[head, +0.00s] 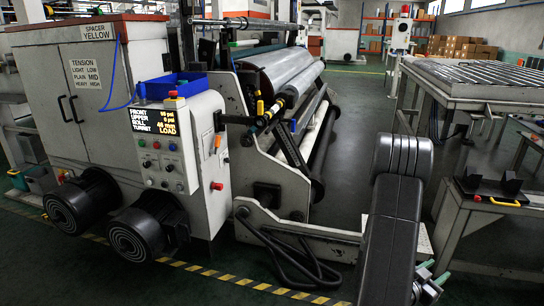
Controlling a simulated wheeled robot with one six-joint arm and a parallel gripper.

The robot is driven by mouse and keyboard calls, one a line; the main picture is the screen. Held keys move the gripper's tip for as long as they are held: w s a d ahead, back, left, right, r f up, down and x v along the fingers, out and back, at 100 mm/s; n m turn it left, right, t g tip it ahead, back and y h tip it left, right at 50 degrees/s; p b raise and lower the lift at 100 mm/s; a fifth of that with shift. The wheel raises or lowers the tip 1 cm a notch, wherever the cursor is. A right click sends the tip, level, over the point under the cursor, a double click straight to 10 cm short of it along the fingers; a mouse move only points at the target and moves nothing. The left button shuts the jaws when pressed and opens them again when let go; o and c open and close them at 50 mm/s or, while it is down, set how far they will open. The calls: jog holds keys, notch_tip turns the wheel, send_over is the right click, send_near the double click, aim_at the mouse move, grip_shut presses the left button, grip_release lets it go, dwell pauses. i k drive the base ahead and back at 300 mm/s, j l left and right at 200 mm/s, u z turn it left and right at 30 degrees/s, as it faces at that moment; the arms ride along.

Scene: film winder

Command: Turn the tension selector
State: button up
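The winder's grey control panel (160,165) stands left of centre. It carries a lit display (157,119) and several small buttons and knobs. The tension selector is too small to pick out for sure among them. A white tension sign (84,73) on the cabinet reads LIGHT LOW, PLAIN MID, HEAVY HIGH. My gripper (436,272) is at the lower right, partly hidden behind my dark arm. Its two teal-tipped fingers show apart with nothing seen between them. It is far to the right of the panel and touches nothing that I can see.
Two black ribbed motors (145,228) stick out before the panel. A blue bin (172,84) sits on top of it. The film roll (285,70) and winder frame (268,180) fill the middle. A workbench (490,205) stands right. Yellow-black floor tape (235,280) crosses the front.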

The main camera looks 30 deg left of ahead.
aim_at(146, 164)
jog(key=j+u, duration=0.4)
jog(key=i+j+u, duration=0.1)
jog(key=j+u, duration=0.35)
jog(key=i+j+u, duration=0.1)
jog(key=j+u, duration=0.15)
jog(key=u, duration=0.15)
jog(key=i+j+u, duration=0.1)
jog(key=i+j, duration=0.2)
jog(key=j, duration=0.2)
jog(key=i+j, duration=0.3)
jog(key=j, duration=0.2)
jog(key=i+j+u, duration=0.15)
jog(key=i+j, duration=0.15)
jog(key=j, duration=0.25)
jog(key=i+j, duration=0.35)
jog(key=j+u, duration=0.05)
jog(key=j, duration=0.05)
